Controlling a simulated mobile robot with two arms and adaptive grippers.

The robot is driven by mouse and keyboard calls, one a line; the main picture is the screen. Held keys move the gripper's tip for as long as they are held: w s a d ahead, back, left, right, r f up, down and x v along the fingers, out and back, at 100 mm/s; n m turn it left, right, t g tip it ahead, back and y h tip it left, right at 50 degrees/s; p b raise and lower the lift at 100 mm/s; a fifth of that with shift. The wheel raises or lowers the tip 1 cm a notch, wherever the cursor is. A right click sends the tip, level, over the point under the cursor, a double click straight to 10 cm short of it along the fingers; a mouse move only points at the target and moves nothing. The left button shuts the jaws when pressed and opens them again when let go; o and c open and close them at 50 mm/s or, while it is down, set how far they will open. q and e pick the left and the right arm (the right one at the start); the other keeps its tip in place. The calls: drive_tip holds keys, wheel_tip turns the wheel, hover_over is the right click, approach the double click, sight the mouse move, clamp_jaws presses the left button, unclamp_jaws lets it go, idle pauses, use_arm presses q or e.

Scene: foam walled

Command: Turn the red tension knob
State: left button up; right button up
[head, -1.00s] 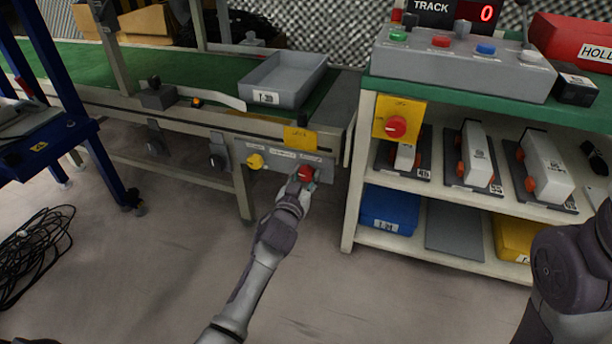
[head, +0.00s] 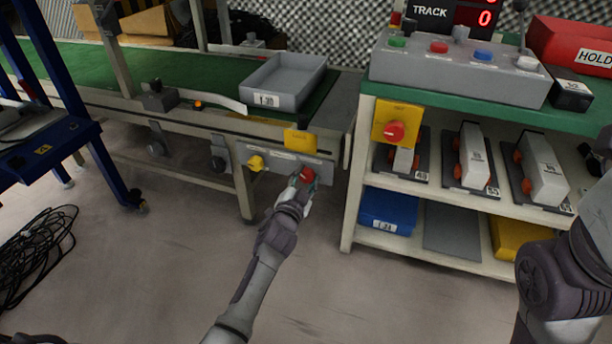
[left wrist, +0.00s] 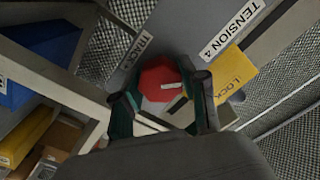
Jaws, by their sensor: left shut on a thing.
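The red tension knob (head: 307,174) sits on the grey panel (head: 322,167) on the conveyor's front side. In the left wrist view the red knob (left wrist: 160,77) is eight-sided with a pale pointer mark, near labels reading TENSION 4 and TRACK. My left gripper (head: 302,182) is at the panel, its fingers on either side of the knob and shut on it. The gripper also shows in the left wrist view (left wrist: 163,98). My right arm is at the right edge of the head view; its gripper is out of view.
A yellow knob (head: 256,163) is left on the same panel, with a yellow tag (head: 300,140) above. A grey bin (head: 283,82) stands on the conveyor. Open floor lies in front.

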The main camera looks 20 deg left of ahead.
use_arm(q)
drive_tip(key=m, duration=0.6)
drive_tip(key=shift+m, duration=2.6)
drive_tip(key=o, duration=1.1)
drive_tip(key=shift+o, duration=0.2)
drive_tip(key=s, duration=1.2)
drive_tip(key=shift+a+f, duration=0.2)
drive_tip(key=shift+a, duration=0.05)
